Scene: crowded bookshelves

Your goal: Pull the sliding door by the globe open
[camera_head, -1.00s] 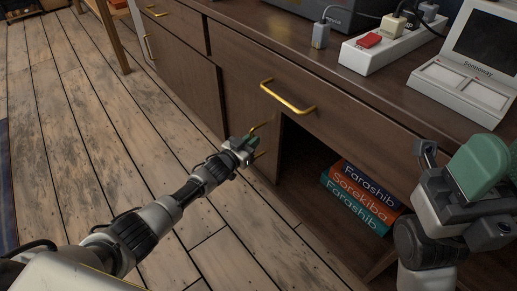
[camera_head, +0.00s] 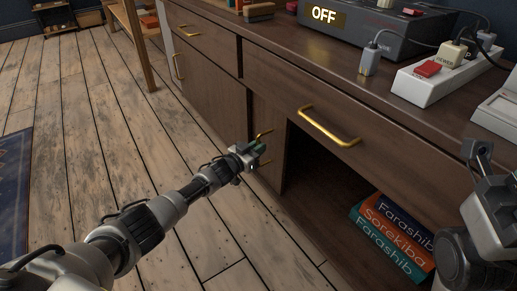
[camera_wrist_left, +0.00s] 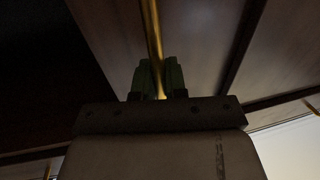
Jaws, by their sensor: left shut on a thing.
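The sliding door (camera_head: 265,117) is a narrow strip of dark brown panel left of the open compartment in the wooden cabinet. It has an upright gold handle (camera_head: 266,132). My left gripper (camera_head: 257,148) is shut on this handle. In the left wrist view the dark green fingers (camera_wrist_left: 158,77) close around the gold bar (camera_wrist_left: 153,35). My right gripper (camera_head: 482,160) is at the right edge, partly cut off, and its fingers do not show clearly. No globe is in view.
The compartment right of the door holds stacked books (camera_head: 394,237). A drawer with a gold handle (camera_head: 328,126) is above it. A power strip (camera_head: 438,76) and a device reading OFF (camera_head: 365,30) stand on top.

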